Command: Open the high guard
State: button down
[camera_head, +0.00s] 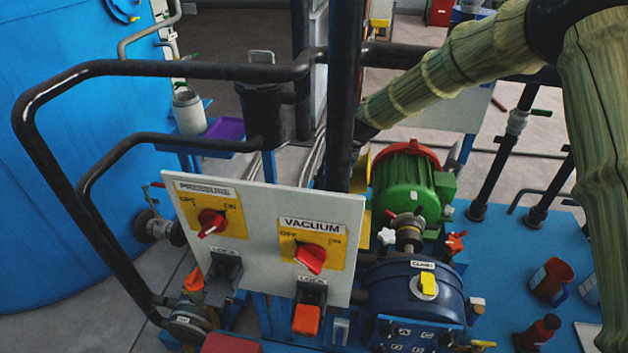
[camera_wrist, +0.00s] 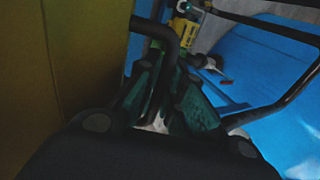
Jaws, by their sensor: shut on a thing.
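The high guard (camera_head: 190,70) is the upper black tube loop in the head view. It runs from the black upright post across to the left, bends down in front of the blue tank, and ends low near the panel. In the wrist view my gripper (camera_wrist: 167,78) has its green fingers closed around a black bent bar (camera_wrist: 158,31). I cannot tell for certain whether this bar belongs to the high guard. In the head view my gripper is mostly hidden behind the post, at the end of my sleeved arm.
A second, lower black tube (camera_head: 135,141) lies inside the upper loop. A white panel (camera_head: 262,205) with red PRESSURE and VACUUM knobs stands in front. A green motor (camera_head: 408,185) and a dark blue drum (camera_head: 400,290) are close at right. The blue tank (camera_head: 60,170) fills the left.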

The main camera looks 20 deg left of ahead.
jog(key=shift+a, duration=0.25)
jog(key=c, duration=1.8)
grip_release()
jog(key=shift+d, duration=0.1)
